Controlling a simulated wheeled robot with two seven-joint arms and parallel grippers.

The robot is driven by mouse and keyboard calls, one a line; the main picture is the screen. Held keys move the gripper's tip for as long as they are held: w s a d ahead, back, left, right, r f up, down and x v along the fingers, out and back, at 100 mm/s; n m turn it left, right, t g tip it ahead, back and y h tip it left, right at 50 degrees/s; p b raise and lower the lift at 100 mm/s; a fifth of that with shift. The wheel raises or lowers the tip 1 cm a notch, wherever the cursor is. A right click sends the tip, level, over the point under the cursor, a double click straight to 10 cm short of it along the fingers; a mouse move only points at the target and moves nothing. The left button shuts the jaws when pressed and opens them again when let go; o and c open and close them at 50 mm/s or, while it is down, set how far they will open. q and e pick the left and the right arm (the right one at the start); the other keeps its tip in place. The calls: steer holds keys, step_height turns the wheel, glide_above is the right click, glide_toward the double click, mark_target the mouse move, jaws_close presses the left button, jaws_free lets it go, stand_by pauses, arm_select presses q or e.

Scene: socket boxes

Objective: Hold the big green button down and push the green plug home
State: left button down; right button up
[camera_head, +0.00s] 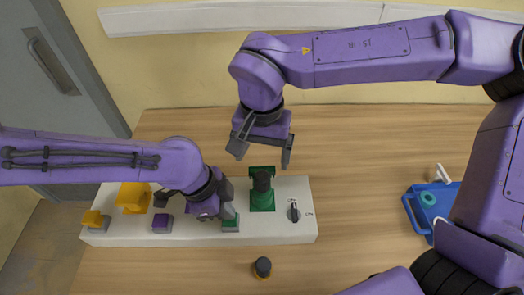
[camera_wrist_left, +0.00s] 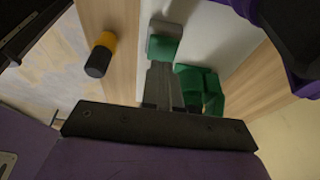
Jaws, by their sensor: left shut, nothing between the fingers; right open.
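The green button (camera_head: 231,224) sits on a grey base near the front edge of the white panel. My left gripper (camera_head: 229,210) is shut and empty, its fingertips at the button. The left wrist view shows the fingertips (camera_wrist_left: 161,68) right by the button (camera_wrist_left: 163,44); whether they press it I cannot tell. The green plug (camera_head: 262,181), with a dark top, stands upright in the green socket (camera_head: 262,203) behind and right of the button. How deep it sits is unclear. My right gripper (camera_head: 262,160) is open and empty above the plug, pointing down.
The white panel (camera_head: 275,232) also bears a dark knob (camera_head: 294,212), a purple button (camera_head: 162,223), a yellow button (camera_head: 93,218) and a yellow socket (camera_head: 133,197). A black-and-yellow plug (camera_head: 262,267) stands on the table in front. A blue tray (camera_head: 412,212) is at right.

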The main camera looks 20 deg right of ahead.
arm_select(q)
steer(key=shift+r+p, duration=2.5)
steer(key=shift+p, duration=0.15)
steer(key=shift+f, duration=0.1)
